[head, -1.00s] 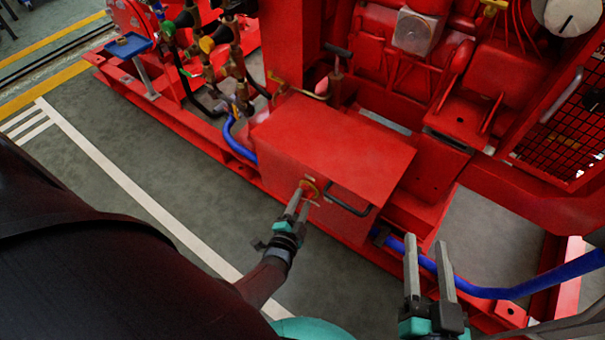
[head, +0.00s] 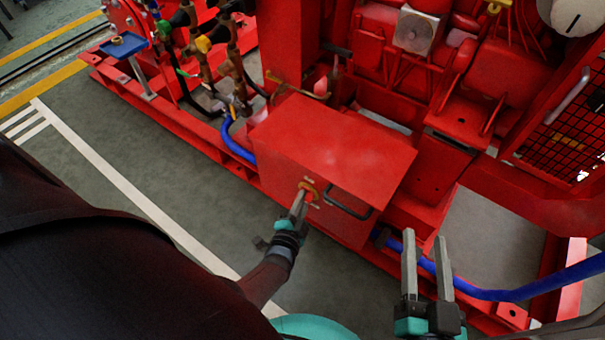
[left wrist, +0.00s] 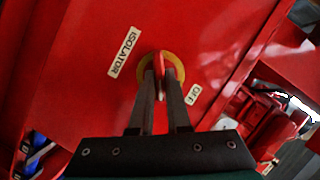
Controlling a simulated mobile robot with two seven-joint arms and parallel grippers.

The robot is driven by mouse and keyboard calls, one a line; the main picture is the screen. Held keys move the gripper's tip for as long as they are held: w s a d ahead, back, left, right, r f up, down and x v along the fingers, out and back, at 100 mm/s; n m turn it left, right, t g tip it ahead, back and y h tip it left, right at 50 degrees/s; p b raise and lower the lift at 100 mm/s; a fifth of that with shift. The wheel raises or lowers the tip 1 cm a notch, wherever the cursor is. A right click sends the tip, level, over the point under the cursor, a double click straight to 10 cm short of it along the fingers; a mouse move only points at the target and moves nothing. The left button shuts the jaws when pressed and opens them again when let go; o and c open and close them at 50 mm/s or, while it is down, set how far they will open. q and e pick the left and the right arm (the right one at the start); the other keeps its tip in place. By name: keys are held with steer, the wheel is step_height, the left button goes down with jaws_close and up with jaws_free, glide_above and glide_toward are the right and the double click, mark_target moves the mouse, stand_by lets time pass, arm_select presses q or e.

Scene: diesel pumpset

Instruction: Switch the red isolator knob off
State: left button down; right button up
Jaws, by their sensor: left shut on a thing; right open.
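The red isolator knob (left wrist: 160,66) sits on a round yellow plate (left wrist: 178,68) on the side of a red box (head: 335,140). In the left wrist view an ISOLATOR label (left wrist: 124,50) is left of it and an OFF label (left wrist: 192,94) is at lower right. My left gripper (head: 299,202) is shut on the knob, with one finger on each side; it also shows in the left wrist view (left wrist: 160,85). The fingers partly hide the knob. My right gripper (head: 428,260) is open and empty, right of the box and above the skid.
A black handle (head: 346,207) sticks out of the box right of the knob. A blue hose (head: 500,293) runs beneath and behind my right gripper; another blue hose (head: 234,145) is left of the box. Grey floor (head: 130,150) is clear at left.

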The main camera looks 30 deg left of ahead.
steer(key=shift+f, duration=0.1)
stand_by(0.5)
arm_select(q)
steer(key=shift+w+a+r+n+g+h+p, duration=0.1)
steer(key=shift+n+g+h+p, duration=0.25)
steer(key=shift+n+h, duration=0.65)
steer(key=shift+s+a+r+n+g+h+p, duration=0.15)
steer(key=shift+n+h+p, duration=0.4)
steer(key=shift+n, duration=0.85)
steer(key=shift+w+a+f+n+g+h+p, duration=0.15)
steer(key=shift+n+h+p, duration=0.25)
steer(key=shift+n+h, duration=0.6)
arm_select(e)
steer(key=shift+w+d+f+n+g+h, duration=0.25)
steer(key=shift+d+f+g+h, duration=0.4)
steer(key=shift+g, duration=0.5)
steer(key=shift+w+d+f+n+g+h, duration=0.15)
steer(key=shift+w+d+f+g+h, duration=0.35)
steer(key=shift+d+g, duration=0.55)
arm_select(q)
steer(key=shift+r+n, duration=0.1)
steer(key=shift+n, duration=0.2)
arm_select(e)
steer(key=shift+s+a, duration=0.2)
steer(key=shift+f, duration=0.1)
arm_select(q)
steer(key=c, duration=0.9)
jaws_free()
